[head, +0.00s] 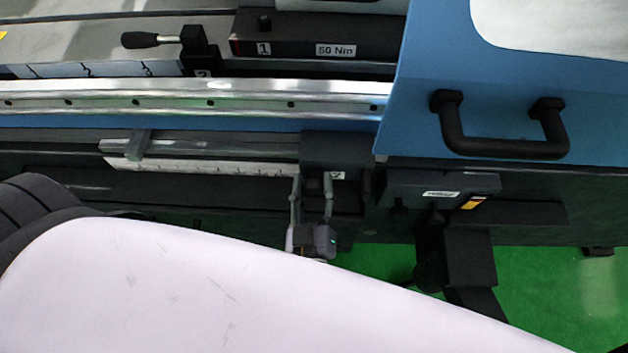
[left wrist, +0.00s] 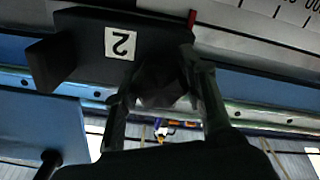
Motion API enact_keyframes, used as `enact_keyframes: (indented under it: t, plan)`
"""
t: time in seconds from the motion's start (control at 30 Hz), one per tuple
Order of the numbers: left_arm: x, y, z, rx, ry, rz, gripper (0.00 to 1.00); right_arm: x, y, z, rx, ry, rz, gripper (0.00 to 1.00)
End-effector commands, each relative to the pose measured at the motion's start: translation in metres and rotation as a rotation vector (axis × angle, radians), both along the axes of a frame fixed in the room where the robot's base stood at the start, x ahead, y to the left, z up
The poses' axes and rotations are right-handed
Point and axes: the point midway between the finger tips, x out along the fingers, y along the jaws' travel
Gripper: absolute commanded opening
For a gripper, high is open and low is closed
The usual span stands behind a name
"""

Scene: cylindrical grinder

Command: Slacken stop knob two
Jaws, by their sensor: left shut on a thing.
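The stop block labelled 2 (head: 337,175) is a dark block on the lower rail of the grinder, and its white label shows upside down in the left wrist view (left wrist: 120,43). Stop knob two (left wrist: 160,84) is a dark knob below that block. My left gripper (head: 312,190) is at the block from the front, and its fingers (left wrist: 164,92) stand on both sides of the knob, shut on it. The knob is mostly hidden by the fingers in the head view. My right gripper is not in view.
A white scale (head: 200,167) runs left of the block. A blue cover with a black handle (head: 503,140) stands at the right. A dark block marked 1 and 50 Nm (head: 300,35) and a black lever (head: 150,40) are at the back. Green floor shows below right.

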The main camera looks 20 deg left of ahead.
Motion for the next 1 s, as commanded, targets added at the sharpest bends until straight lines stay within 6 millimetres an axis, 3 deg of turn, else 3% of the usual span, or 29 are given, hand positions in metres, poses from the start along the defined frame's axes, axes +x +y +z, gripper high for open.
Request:
enact_keyframes:
  t: [0.4,1.0]
  plan:
    - [0.0002,0.0004,0.0004,-0.379,-0.110,0.001,0.10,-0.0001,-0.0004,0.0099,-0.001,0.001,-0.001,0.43]
    - [0.0002,0.0007,-0.0007,-0.826,-0.239,0.001,0.10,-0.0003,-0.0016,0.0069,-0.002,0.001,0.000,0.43]
